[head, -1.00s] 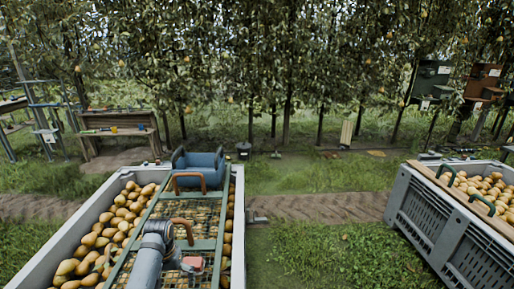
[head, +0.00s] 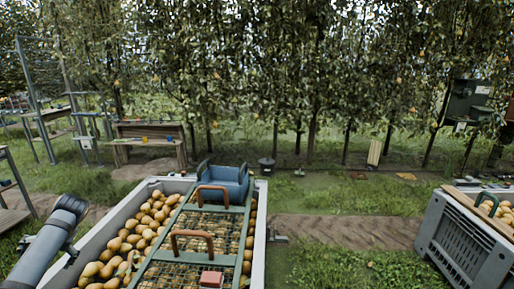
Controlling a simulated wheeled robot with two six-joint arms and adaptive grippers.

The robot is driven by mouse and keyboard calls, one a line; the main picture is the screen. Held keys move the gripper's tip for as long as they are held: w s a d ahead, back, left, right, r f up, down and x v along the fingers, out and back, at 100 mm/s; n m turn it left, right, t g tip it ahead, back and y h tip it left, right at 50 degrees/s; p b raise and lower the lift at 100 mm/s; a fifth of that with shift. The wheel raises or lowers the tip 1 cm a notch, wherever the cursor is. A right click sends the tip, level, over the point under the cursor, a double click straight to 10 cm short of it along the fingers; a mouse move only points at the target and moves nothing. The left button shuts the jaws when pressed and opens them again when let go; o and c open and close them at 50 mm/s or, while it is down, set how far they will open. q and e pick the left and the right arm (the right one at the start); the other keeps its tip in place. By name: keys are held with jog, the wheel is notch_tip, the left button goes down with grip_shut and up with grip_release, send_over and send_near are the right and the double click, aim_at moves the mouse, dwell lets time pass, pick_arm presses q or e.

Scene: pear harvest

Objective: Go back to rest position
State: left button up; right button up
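My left arm (head: 48,240) comes in at the lower left of the head view, beside the left wall of the near crate. My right arm and gripper are not in view. The near crate (head: 261,235) is full of yellow-brown pears (head: 130,238). A green mesh frame (head: 160,250) with brown handles (head: 192,241) lies over the crate. A blue bin (head: 224,180) sits at the frame's far end, and a small red block (head: 211,279) is near its front.
A second grey crate (head: 455,243) with pears stands at the right. A wooden bench (head: 150,140) stands at the back left, and part of another table (head: 12,218) shows at the left edge. A dirt track (head: 350,231) and grass lie between the crates. Pear trees line the back.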

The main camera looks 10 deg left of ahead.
pick_arm(q)
jog(key=s+a+f+m+t+y, duration=0.1)
jog(key=s+a+f+m, duration=0.1)
jog(key=s+a+f, duration=0.5)
jog(key=s+a+f+m+t+y, duration=0.1)
jog(key=s+a+f+m+y, duration=0.15)
jog(key=a+f, duration=0.75)
jog(key=s+f+m+t+h, duration=0.1)
jog(key=s+f+m, duration=0.1)
jog(key=s+f, duration=0.6)
jog(key=s+f+m+t+h, duration=0.15)
jog(key=s+f, duration=0.35)
jog(key=s, duration=0.5)
jog(key=s+d+f+n+g+h, duration=0.1)
jog(key=s+d+f+h, duration=0.15)
jog(key=d+f, duration=0.85)
jog(key=s+d+f+g+h, duration=0.1)
jog(key=s+d+f, duration=0.2)
jog(key=d+f, duration=0.8)
jog(key=s+d+f+n+h, duration=0.1)
jog(key=d+f+h, duration=0.1)
jog(key=d, duration=1.4)
jog(key=s+d+f+h+p, duration=0.1)
jog(key=d+f+h, duration=0.1)
jog(key=d, duration=1.4)
jog(key=shift+s+d+f+n+p, duration=0.2)
jog(key=shift+f+n+p, duration=0.15)
jog(key=shift+f, duration=0.2)
